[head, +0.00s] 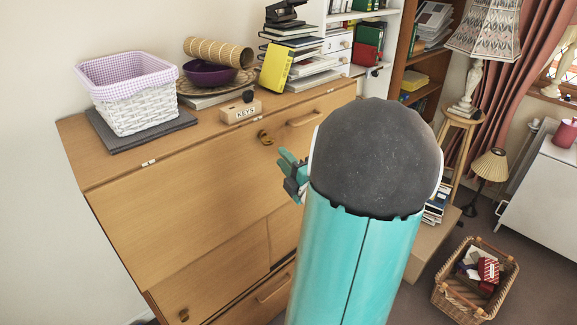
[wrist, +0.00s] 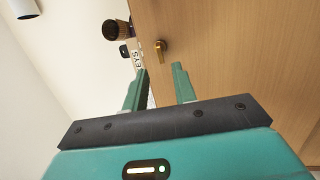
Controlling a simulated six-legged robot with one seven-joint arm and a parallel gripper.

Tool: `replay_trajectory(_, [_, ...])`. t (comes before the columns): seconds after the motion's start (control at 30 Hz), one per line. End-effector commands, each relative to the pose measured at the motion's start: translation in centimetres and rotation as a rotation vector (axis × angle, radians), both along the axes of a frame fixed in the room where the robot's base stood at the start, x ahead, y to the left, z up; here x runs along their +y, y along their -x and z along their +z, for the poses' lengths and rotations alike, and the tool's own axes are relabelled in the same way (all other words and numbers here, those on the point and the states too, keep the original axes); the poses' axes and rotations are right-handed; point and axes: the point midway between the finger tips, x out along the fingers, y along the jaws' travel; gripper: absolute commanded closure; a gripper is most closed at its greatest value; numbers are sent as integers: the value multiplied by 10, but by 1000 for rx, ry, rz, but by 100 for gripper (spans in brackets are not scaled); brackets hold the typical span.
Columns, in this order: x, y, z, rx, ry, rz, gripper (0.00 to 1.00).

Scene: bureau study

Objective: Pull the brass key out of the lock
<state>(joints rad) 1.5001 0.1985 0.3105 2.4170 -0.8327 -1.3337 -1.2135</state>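The brass key (head: 265,137) sits in the lock near the top of the wooden bureau's slanted front (head: 200,190). It shows in the wrist view (wrist: 161,50) as a small brass shape standing out from the wood; key and lock plate are hard to tell apart. My gripper (head: 283,160) is to the right of and below the key in the head view, partly hidden by my arm. In the wrist view my gripper (wrist: 160,70) is open, with nothing between its fingers. The key appears just beyond the fingertips, roughly in line with the gap, apart from them.
A KEYS block (head: 241,110) stands on the bureau top near the lock. A white basket (head: 140,105), a purple bowl (head: 208,73) and stacked books (head: 290,65) also stand there. Handles (head: 304,119) project from the front. A wicker basket (head: 475,285) stands on the floor at right.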

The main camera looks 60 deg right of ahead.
Motion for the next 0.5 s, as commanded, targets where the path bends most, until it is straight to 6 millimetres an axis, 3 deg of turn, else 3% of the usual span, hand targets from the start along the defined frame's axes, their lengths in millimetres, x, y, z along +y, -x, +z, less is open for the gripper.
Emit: replay_trajectory(0.5, [-20,-52,9,1,-1,4,73])
